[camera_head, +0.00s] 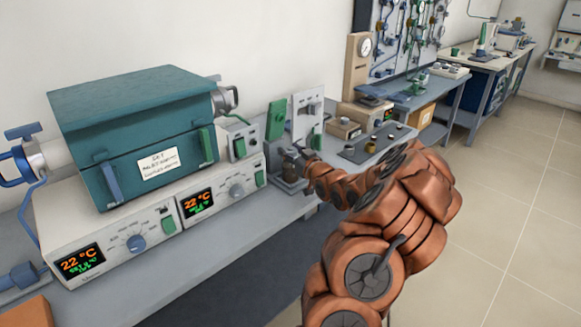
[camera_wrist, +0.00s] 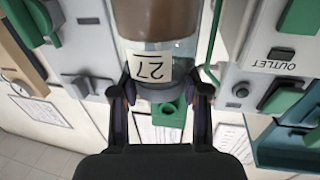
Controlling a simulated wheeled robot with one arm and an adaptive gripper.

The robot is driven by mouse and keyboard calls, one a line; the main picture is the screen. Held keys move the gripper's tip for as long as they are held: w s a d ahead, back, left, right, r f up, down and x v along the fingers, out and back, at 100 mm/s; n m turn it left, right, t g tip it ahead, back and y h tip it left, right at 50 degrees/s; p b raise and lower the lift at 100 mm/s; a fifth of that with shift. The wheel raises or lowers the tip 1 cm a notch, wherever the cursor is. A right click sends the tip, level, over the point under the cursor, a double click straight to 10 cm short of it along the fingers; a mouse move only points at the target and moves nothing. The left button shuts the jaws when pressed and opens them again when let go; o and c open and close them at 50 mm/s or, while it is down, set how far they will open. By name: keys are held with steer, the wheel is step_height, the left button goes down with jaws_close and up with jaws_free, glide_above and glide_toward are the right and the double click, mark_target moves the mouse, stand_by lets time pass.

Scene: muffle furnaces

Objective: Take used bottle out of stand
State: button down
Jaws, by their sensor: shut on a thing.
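The bottle (camera_wrist: 158,55) fills the upper middle of the wrist view, with a brown upper part, a clear band and a white label reading 27, which appears upside down. My gripper (camera_wrist: 165,90) has a finger on each side of the bottle and is shut on it. In the head view, my gripper (camera_head: 293,163) is at the bench, right of the furnace controls, beside a white upright panel (camera_head: 307,118) with green parts. The bottle is not clearly visible there. I cannot tell which part is the stand, or whether the bottle still touches it.
A teal furnace (camera_head: 140,130) stands on white control units (camera_head: 110,250) showing 22 °C, left of my arm. A flat dark plate with knobs (camera_head: 372,145) lies on the bench to the right. Panels with green parts (camera_wrist: 285,97) flank the bottle closely. Open floor (camera_head: 505,190) lies right.

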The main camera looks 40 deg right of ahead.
steer(key=shift+r, duration=0.1)
steer(key=shift+r, duration=1.45)
steer(key=shift+s+r, duration=0.15)
steer(key=shift+r, duration=0.1)
steer(key=s+a+r+b, duration=0.1)
steer(key=s+a+b, duration=0.7)
steer(key=s, duration=0.4)
steer(key=shift+a+b, duration=0.35)
steer(key=shift+a, duration=0.45)
